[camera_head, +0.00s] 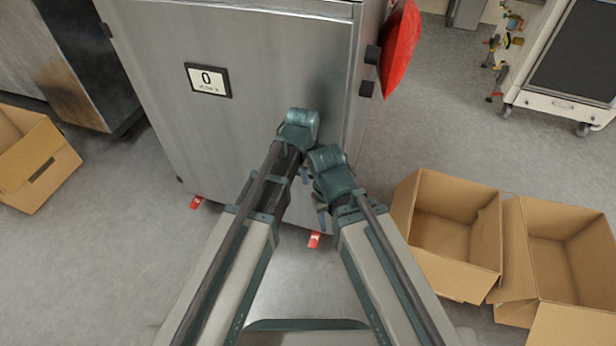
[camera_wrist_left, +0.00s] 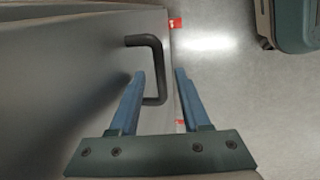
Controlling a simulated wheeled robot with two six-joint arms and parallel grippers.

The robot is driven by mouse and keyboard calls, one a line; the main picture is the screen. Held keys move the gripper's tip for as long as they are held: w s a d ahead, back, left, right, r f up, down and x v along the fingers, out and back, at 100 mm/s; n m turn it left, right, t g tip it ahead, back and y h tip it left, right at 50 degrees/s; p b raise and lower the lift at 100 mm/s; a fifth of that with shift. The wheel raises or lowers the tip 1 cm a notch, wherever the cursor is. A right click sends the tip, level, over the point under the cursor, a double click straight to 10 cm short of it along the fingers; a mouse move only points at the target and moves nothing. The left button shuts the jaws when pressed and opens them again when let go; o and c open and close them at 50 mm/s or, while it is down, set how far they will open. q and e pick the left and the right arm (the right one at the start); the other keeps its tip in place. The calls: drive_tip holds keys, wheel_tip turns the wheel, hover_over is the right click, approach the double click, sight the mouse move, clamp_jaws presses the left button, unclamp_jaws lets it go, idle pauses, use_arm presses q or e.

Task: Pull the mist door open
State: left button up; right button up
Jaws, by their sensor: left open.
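The mist door appears to be the large grey metal front (camera_head: 240,65) of the cabinet; it looks closed. Its dark bent handle (camera_wrist_left: 158,72) shows in the left wrist view, standing off the grey face (camera_wrist_left: 70,90). My left gripper (camera_wrist_left: 159,73) is open there, with one blue finger on each side of the handle's bar; I cannot tell whether they touch it. In the head view my left gripper (camera_head: 312,192) is low by the cabinet front, and the arms hide the handle. My right arm ends close beside it, its fingers not clear.
A small display (camera_head: 207,80) reading 0 is on the cabinet front. A red object (camera_head: 400,45) is at its right side. Open cardboard boxes stand at right (camera_head: 450,225) and left (camera_head: 40,165). A cart (camera_head: 560,105) stands at far right.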

use_arm(q)
drive_tip(key=shift+c, duration=0.4)
clamp_jaws()
idle(1.1)
